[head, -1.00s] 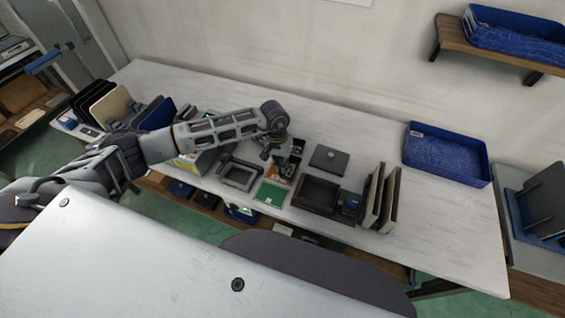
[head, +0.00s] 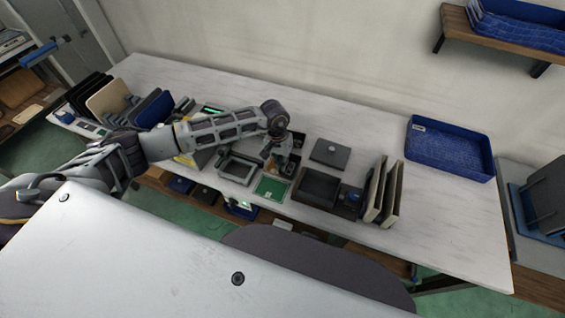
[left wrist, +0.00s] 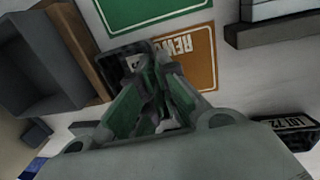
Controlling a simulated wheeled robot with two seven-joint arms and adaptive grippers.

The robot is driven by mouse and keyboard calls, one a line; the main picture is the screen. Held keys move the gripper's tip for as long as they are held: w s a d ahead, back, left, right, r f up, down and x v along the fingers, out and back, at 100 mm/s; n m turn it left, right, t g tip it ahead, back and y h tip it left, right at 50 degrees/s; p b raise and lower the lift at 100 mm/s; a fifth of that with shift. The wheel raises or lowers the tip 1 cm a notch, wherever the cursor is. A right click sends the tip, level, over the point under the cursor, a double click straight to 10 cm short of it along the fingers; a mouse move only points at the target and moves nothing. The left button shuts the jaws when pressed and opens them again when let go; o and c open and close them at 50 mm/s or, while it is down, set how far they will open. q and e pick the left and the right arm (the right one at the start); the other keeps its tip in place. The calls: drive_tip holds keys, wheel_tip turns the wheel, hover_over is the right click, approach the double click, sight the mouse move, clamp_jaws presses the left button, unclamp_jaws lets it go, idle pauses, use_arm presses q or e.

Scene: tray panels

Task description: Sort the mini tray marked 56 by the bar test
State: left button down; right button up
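My left gripper (head: 270,158) reaches in from the left, low over the middle of the table. In the left wrist view its green-padded fingers (left wrist: 160,68) converge close together, in front of a small dark piece with a white label (left wrist: 128,62). The fingers hide part of this piece. I cannot tell whether they grip it, and its marking is not readable. An orange card (left wrist: 190,60) with upside-down lettering, partly readable as REWORK, lies beside it, near a green card (left wrist: 150,14). The green card also shows in the head view (head: 270,188). My right gripper is not in view.
A dark open box (head: 318,186) and a flat grey block (head: 330,153) stand right of the gripper. Upright panels (head: 384,190) stand further right. A blue tray (head: 450,150) is at the far right. A grey frame (head: 240,168) lies left. The back of the table is clear.

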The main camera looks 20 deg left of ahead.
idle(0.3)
use_arm(q)
drive_tip(key=c, duration=1.6)
unclamp_jaws()
drive_tip(key=shift+o, duration=0.2)
drive_tip(key=shift+r, duration=0.2)
drive_tip(key=shift+r+p, duration=0.4)
drive_tip(key=shift+r, duration=0.4)
drive_tip(key=shift+r+p, duration=1)
drive_tip(key=shift+r, duration=2.05)
drive_tip(key=shift+s+f, duration=0.1)
drive_tip(key=shift+s, duration=0.05)
